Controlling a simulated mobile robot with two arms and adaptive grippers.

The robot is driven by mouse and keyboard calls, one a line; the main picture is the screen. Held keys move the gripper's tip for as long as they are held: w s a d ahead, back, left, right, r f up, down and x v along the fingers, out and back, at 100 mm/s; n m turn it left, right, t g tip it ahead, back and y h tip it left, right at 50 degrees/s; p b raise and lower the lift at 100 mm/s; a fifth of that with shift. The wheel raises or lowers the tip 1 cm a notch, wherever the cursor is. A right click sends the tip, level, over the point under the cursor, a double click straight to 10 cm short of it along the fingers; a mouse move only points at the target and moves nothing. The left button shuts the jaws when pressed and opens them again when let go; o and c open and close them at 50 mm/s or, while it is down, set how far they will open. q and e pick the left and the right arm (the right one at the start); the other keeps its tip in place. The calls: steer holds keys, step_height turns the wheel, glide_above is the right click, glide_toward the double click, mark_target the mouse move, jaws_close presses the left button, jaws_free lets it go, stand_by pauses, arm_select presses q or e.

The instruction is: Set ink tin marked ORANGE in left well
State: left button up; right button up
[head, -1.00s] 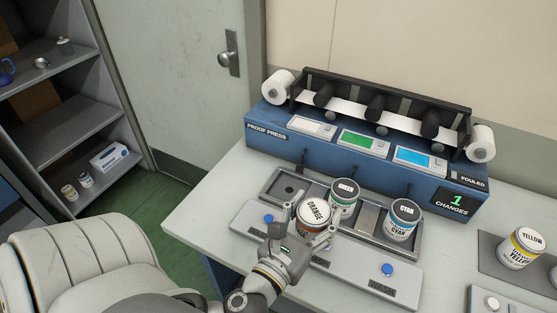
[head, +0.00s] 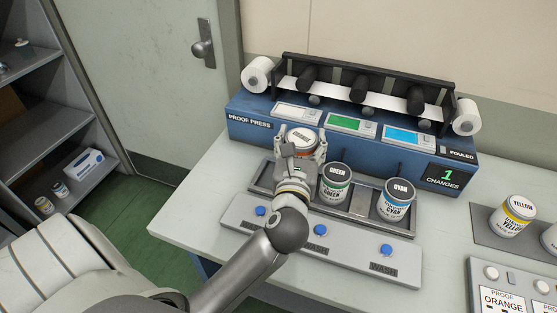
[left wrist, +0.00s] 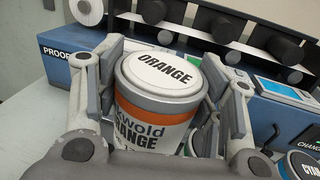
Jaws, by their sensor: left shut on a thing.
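The ink tin marked ORANGE (head: 302,140) is held in my left gripper (head: 304,152), with a finger on each side. It also shows in the left wrist view (left wrist: 160,98), roughly upright, with a white lid and an orange band. In the head view the tin is over or just behind the left end of the grey well tray (head: 258,183); its base is hidden by the gripper, so I cannot tell whether it touches the tray. The GREEN tin (head: 335,184) stands in the middle and the CYAN tin (head: 396,201) in the right part of the tray. My right gripper is not in view.
The blue proof press (head: 330,138) with rollers and small screens stands behind the tray. A panel with blue buttons (head: 320,230) lies in front. A YELLOW tin (head: 513,217) stands on a dark mat at the right. Shelves stand at the far left.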

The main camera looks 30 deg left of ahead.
arm_select(q)
steer(key=a+f, duration=0.2)
steer(key=f, duration=0.1)
steer(key=a+f+b, duration=0.1)
steer(key=a+f, duration=0.1)
steer(key=f, duration=0.1)
steer(key=w+a+f+b, duration=0.1)
steer(key=a+f, duration=0.1)
steer(key=f, duration=0.1)
steer(key=shift+a+f, duration=0.2)
steer(key=shift+a, duration=0.1)
steer(key=shift+f, duration=0.15)
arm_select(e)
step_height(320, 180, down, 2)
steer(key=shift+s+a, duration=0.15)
arm_select(q)
steer(key=shift+f, duration=0.1)
steer(key=o, duration=1.3)
